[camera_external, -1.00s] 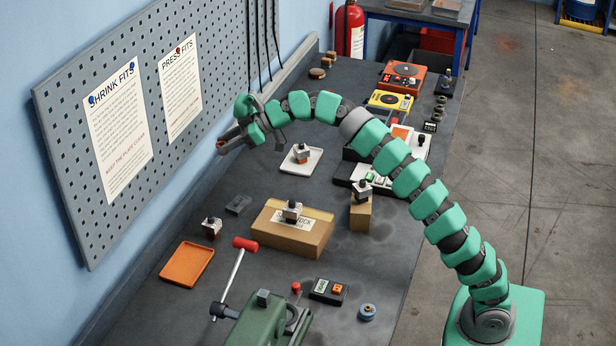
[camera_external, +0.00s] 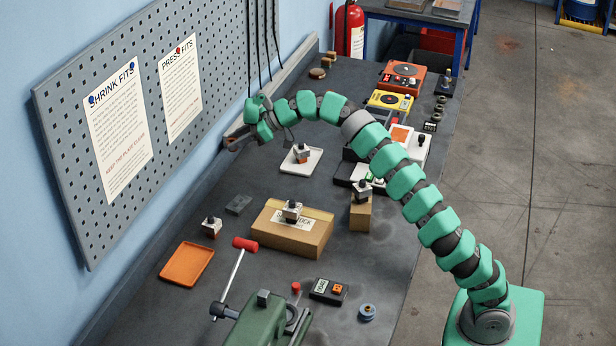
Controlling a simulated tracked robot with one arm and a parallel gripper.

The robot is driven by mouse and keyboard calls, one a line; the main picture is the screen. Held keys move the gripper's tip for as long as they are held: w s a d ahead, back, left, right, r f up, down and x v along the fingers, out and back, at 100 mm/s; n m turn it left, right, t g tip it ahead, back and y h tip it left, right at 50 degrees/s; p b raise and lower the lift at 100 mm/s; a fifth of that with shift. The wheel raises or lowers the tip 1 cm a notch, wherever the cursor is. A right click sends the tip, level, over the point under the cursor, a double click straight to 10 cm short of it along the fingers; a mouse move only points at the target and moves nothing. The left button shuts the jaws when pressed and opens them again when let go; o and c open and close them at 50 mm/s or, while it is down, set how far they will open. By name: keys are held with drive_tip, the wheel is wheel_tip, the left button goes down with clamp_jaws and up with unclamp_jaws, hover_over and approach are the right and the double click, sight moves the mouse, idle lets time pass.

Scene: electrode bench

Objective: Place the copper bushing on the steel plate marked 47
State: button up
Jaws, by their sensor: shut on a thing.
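My gripper (camera_external: 233,145) is over the back left part of the bench, near the pegboard's lower right corner. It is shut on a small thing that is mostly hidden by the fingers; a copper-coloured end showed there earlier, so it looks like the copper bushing. Small metal blocks with dark knobs stand on the white tray (camera_external: 313,167), on the cardboard box (camera_external: 283,238), on the wooden block (camera_external: 361,213) and on the bare bench (camera_external: 212,229). I cannot read a 47 on anything, so I cannot tell which thing is the marked steel plate.
An orange tray (camera_external: 187,264) and a green vise-like machine (camera_external: 262,325) with a red-tipped lever are at the front. An orange device (camera_external: 402,76) and a yellow device (camera_external: 389,101) stand at the back right. Bare bench lies left of the white tray.

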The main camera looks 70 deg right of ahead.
drive_tip(key=b, duration=0.1)
hover_over(245, 202)
wheel_tip(245, 202, down, 16)
drive_tip(key=shift+r, duration=0.25)
drive_tip(key=shift+f+b, duration=0.7)
drive_tip(key=shift+f, duration=1.4)
drive_tip(key=shift+f, duration=0.15)
drive_tip(key=o, duration=1)
drive_tip(key=shift+o, duration=0.2)
drive_tip(key=p+v, duration=0.1)
drive_tip(key=v, duration=1.1)
drive_tip(key=shift+p, duration=0.4)
drive_tip(key=shift+d, duration=0.1)
